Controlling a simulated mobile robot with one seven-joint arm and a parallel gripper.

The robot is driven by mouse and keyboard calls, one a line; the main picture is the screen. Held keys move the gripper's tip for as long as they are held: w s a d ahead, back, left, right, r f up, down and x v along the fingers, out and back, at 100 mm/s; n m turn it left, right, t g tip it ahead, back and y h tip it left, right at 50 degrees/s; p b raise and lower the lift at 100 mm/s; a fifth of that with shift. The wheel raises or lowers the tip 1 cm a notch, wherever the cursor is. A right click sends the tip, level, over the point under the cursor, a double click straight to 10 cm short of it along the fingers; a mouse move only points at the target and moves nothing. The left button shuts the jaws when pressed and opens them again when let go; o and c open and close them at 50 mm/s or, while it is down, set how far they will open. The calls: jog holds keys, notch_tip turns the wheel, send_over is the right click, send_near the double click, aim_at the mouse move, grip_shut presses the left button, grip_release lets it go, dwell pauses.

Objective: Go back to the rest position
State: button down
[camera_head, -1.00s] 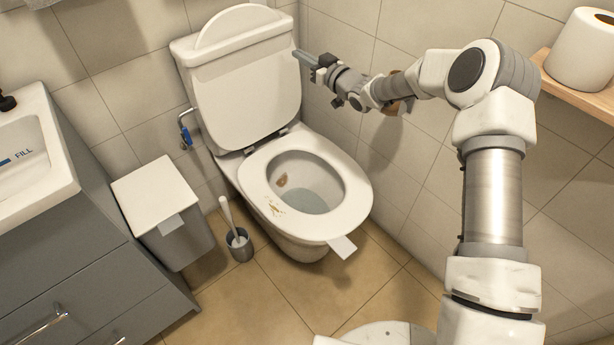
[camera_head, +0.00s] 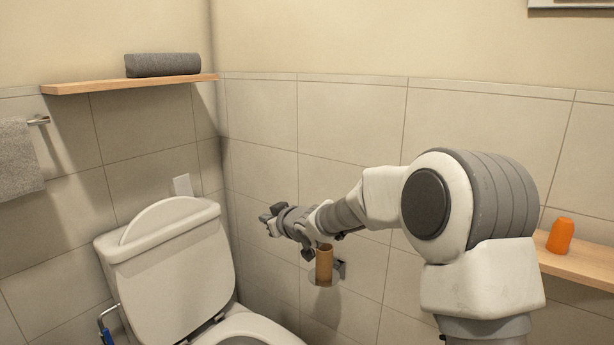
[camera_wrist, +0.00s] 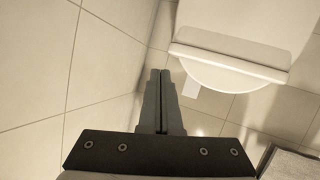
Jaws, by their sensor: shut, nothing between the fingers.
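My gripper (camera_head: 268,215) is at the end of my arm, in front of the tiled wall and to the right of the toilet tank in the head view. In the wrist view my gripper (camera_wrist: 160,76) has both fingers together with nothing between them. The white toilet (camera_head: 170,260) stands at the lower left with its lid up. Its white tank also shows at the upper right of the wrist view (camera_wrist: 245,40), apart from the fingers.
A brown cardboard tube (camera_head: 324,266) is at a wall holder just below my wrist. A wooden shelf (camera_head: 585,268) with an orange object (camera_head: 560,236) is at right. A rolled grey towel (camera_head: 163,65) lies on another shelf (camera_head: 95,86); a grey towel (camera_head: 18,158) hangs left.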

jog(key=s+d+r+m+g+h, duration=0.15)
jog(key=s+d+r+h, duration=0.25)
jog(key=s+d, duration=0.5)
jog(key=s+d+r+m+h, duration=0.3)
jog(key=s+d, duration=0.5)
jog(key=d, duration=0.1)
jog(key=s+d+f+m+g, duration=0.2)
jog(key=s+d, duration=0.1)
jog(key=s, duration=1)
jog(key=s+d+f+m+g, duration=0.2)
jog(key=s+d, duration=0.1)
jog(key=s, duration=1)
notch_tip(320, 180, up, 26)
jog(key=p, duration=2.6)
jog(key=shift+f+h, duration=0.25)
jog(key=shift+h, duration=0.05)
jog(key=shift+a+g, duration=0.15)
jog(key=shift+g, duration=0.1)
